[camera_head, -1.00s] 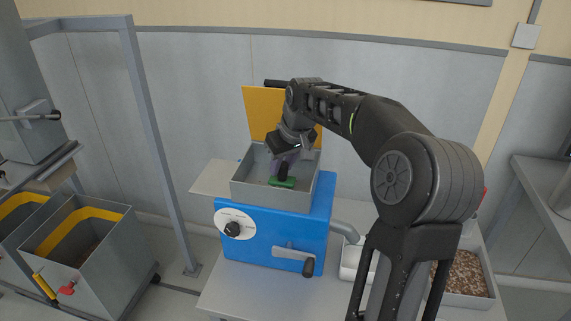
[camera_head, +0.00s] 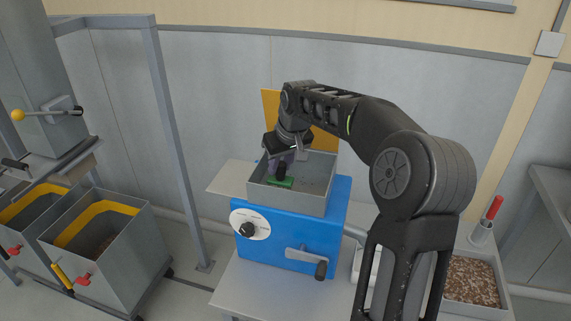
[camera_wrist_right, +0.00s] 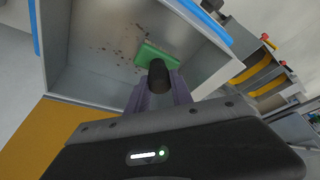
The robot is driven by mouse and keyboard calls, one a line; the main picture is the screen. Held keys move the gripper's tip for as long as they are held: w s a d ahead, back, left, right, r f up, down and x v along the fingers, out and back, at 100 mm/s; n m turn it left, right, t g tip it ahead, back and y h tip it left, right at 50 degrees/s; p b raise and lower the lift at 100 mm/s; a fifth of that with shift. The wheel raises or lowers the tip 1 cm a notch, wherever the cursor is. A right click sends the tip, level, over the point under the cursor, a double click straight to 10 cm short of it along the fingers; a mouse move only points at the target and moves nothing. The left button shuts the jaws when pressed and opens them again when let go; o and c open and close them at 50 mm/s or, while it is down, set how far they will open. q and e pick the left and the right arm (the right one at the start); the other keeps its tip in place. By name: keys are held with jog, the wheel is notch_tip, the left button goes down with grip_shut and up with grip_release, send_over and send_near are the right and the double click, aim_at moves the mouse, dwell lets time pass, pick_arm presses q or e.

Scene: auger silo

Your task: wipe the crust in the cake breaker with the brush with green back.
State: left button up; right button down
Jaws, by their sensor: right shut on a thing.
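The brush with green back (camera_head: 281,181) is inside the open grey hopper of the cake breaker (camera_head: 262,194), near its left side in the head view. My right gripper (camera_head: 281,165) is shut on the brush's black handle, above the hopper. In the right wrist view the green back (camera_wrist_right: 150,56) lies low against the hopper floor, with the black handle (camera_wrist_right: 158,76) between the gripper fingers (camera_wrist_right: 160,95). Dark specks of crust (camera_wrist_right: 120,45) are scattered on the floor beside the brush. Whether the bristles touch the floor is hidden. My left gripper is not in view.
The blue breaker body (camera_head: 285,238) with a dial and crank stands on a grey table (camera_head: 250,292). A yellow lid (camera_head: 271,110) stands up behind the hopper. A tray of brown pieces (camera_head: 472,281) is at right. Grey bins (camera_head: 105,250) with yellow bands stand at left.

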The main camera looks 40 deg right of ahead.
jog(key=shift+w+a, duration=0.65)
jog(key=shift+w, duration=0.35)
jog(key=shift+p, duration=0.35)
jog(key=shift+w+d+p, duration=0.3)
jog(key=shift+d+p, duration=0.05)
jog(key=shift+d, duration=0.05)
jog(key=shift+w+d+f, duration=0.1)
jog(key=shift+d, duration=0.1)
jog(key=shift+s+d+f, duration=0.15)
jog(key=shift+s+d, duration=0.1)
jog(key=shift+s, duration=0.1)
jog(key=shift+s+d+b, duration=0.45)
jog(key=shift+s+d, duration=0.05)
jog(key=shift+s, duration=0.25)
jog(key=shift+s+d, duration=0.4)
jog(key=shift+s, duration=0.25)
